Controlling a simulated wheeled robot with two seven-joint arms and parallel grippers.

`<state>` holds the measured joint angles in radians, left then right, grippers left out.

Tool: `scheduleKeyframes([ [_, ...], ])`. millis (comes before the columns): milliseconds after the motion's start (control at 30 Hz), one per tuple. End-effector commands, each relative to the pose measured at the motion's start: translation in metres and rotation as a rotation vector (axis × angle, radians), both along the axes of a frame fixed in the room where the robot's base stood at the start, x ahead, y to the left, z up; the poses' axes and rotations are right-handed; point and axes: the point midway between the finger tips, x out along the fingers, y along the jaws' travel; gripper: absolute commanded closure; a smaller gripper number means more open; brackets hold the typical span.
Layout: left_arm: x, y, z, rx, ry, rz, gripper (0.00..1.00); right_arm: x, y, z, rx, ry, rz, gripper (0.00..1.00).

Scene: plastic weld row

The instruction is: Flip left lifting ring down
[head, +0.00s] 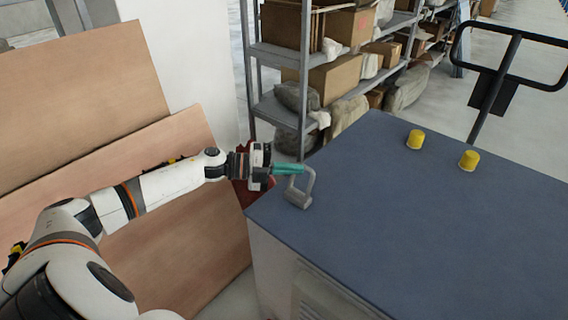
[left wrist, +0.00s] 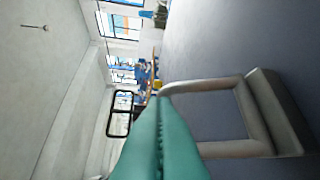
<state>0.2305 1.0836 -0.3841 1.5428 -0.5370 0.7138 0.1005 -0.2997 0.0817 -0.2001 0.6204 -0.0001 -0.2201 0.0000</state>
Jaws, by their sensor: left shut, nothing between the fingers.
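The left lifting ring (head: 308,184) is a grey metal loop on a small grey base near the left edge of the blue-grey cabinet top (head: 420,210). It stands raised from the surface. In the left wrist view the ring (left wrist: 228,85) lies just beyond the fingers, its base at the right. My left gripper (head: 300,168) has teal fingers, shut together with nothing between them. The fingertips are at the ring's loop; in the left wrist view the fingers (left wrist: 163,140) overlap part of it. Whether they touch it I cannot tell. My right gripper is not in view.
Two yellow caps (head: 415,139) stand at the cabinet's far side. A black handle frame (head: 500,70) rises behind it. Shelves with boxes (head: 335,78) stand at the back. Brown boards (head: 80,100) lean at the left. The cabinet top's middle is clear.

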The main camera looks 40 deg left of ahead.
Motion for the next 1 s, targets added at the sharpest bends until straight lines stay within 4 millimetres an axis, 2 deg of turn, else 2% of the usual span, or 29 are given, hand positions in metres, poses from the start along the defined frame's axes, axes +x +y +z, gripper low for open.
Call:
scheduleKeyframes([
  [33,0.005,0.000,0.012,0.005,0.042,0.001,1.00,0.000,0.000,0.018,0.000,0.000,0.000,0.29],
  [100,0.010,0.000,0.012,0.010,0.110,0.001,1.00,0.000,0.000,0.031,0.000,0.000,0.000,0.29],
  [300,0.025,-0.002,0.010,0.025,0.299,0.001,1.00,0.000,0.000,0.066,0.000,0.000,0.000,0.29],
  [500,0.039,-0.004,0.002,0.038,0.489,0.001,1.00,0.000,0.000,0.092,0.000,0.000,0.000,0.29],
  [700,0.051,-0.005,-0.009,0.054,0.679,0.001,1.00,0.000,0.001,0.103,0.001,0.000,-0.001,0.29],
  [1000,0.061,-0.006,-0.027,0.074,0.948,0.001,1.00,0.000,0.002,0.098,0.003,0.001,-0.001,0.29],
])
